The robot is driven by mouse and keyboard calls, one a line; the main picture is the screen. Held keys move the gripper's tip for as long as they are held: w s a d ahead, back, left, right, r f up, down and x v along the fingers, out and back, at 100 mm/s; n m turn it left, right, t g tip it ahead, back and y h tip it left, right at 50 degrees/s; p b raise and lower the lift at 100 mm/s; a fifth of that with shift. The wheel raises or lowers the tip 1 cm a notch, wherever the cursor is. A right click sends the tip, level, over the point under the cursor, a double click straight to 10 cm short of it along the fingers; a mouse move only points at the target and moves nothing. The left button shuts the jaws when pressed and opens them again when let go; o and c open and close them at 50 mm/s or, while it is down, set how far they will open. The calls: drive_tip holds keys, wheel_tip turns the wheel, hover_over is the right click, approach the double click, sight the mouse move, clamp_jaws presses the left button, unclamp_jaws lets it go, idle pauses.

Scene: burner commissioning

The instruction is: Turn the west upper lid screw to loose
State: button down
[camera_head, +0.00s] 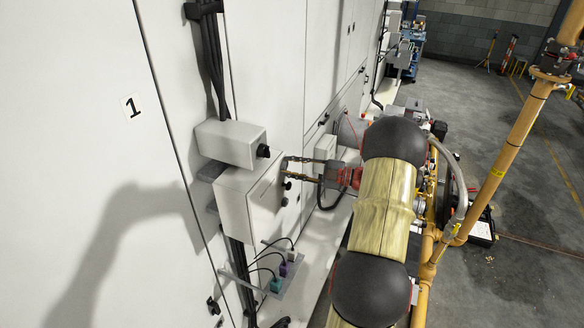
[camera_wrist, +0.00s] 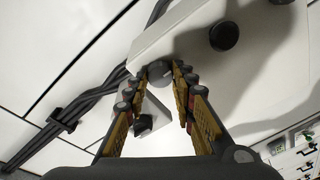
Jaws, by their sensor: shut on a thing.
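A white box (camera_head: 247,205) is mounted on the cabinet wall, with its lid facing right. My gripper (camera_head: 286,165) reaches in from the right, its two long fingers at the lid's upper edge. In the wrist view, the fingertips of my gripper (camera_wrist: 160,74) are closed on a small round grey screw head (camera_wrist: 159,70) at the edge of the white box (camera_wrist: 165,40). The fingers hide its sides, and I cannot read its turn position. In the head view my fingertips cover this screw.
A smaller white box (camera_head: 230,144) with a black knob (camera_head: 263,151) sits just above. Dark knobs (camera_head: 287,186) are on the lid below my fingers. A yellow pipe (camera_head: 500,160) stands to the right.

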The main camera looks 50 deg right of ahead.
drive_tip(key=c, duration=1.5)
unclamp_jaws()
drive_tip(key=v, duration=1.2)
